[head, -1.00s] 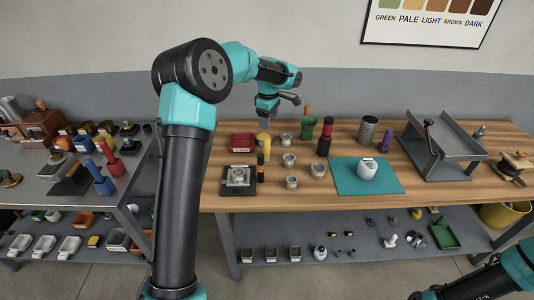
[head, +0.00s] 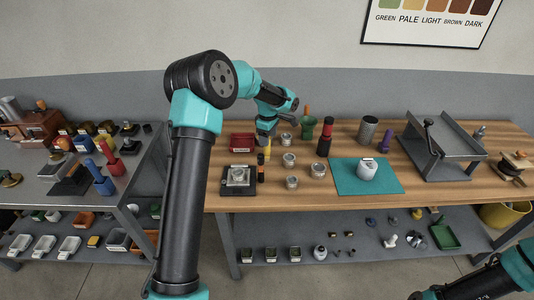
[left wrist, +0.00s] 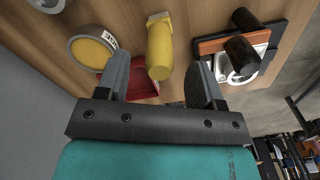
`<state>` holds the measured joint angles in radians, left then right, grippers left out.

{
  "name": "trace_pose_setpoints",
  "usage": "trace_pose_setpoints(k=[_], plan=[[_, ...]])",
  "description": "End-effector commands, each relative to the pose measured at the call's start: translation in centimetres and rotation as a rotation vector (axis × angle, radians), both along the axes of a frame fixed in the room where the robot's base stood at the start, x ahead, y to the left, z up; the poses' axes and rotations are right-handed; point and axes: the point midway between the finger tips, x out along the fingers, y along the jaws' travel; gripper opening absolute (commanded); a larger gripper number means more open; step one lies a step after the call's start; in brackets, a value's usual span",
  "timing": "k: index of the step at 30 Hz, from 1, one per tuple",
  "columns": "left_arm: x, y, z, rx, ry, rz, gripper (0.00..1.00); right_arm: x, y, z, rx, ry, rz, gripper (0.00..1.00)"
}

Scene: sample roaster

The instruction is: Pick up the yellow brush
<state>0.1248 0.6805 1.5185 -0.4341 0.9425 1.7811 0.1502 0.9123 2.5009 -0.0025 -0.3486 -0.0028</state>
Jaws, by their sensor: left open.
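The yellow brush (left wrist: 160,45) stands on the wooden bench, and its yellow body shows in the left wrist view. In the head view the brush (head: 267,152) is partly hidden by my left gripper (head: 265,139). My left gripper (left wrist: 160,63) is open and empty, pointing down over the brush. In the left wrist view its two fingers lie on either side of the lower end of the brush, with gaps on both sides. I cannot tell whether the fingertips are down at its height. My right gripper is out of the picture; only part of my right arm shows at bottom right.
A red tray (head: 242,142) lies just left of the brush. Several tins (head: 289,159) stand to the right, then a red-and-black grinder (head: 325,137) and a teal mat (head: 386,186).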

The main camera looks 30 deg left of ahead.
Motion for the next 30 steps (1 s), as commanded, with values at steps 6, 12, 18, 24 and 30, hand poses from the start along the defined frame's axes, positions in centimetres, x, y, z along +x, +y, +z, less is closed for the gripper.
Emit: trace_pose_setpoints(k=[6, 12, 18, 24, 30], plan=[[-0.1, 0.4, -3.0, -0.001, 0.005, 0.0, 0.61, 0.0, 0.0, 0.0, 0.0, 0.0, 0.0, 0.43], [-0.1, 0.4, -4.6, 0.0, 0.002, 0.001, 0.61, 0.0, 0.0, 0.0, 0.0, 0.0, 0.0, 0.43], [-0.1, 0.4, -4.6, 0.0, 0.001, 0.0, 0.61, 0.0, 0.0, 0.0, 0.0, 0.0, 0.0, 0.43], [-0.1, 0.4, -4.6, 0.0, 0.001, 0.0, 0.61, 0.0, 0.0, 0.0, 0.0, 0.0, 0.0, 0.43], [-0.1, 0.4, -4.6, 0.0, 0.001, 0.0, 0.49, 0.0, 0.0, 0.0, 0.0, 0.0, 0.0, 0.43]])
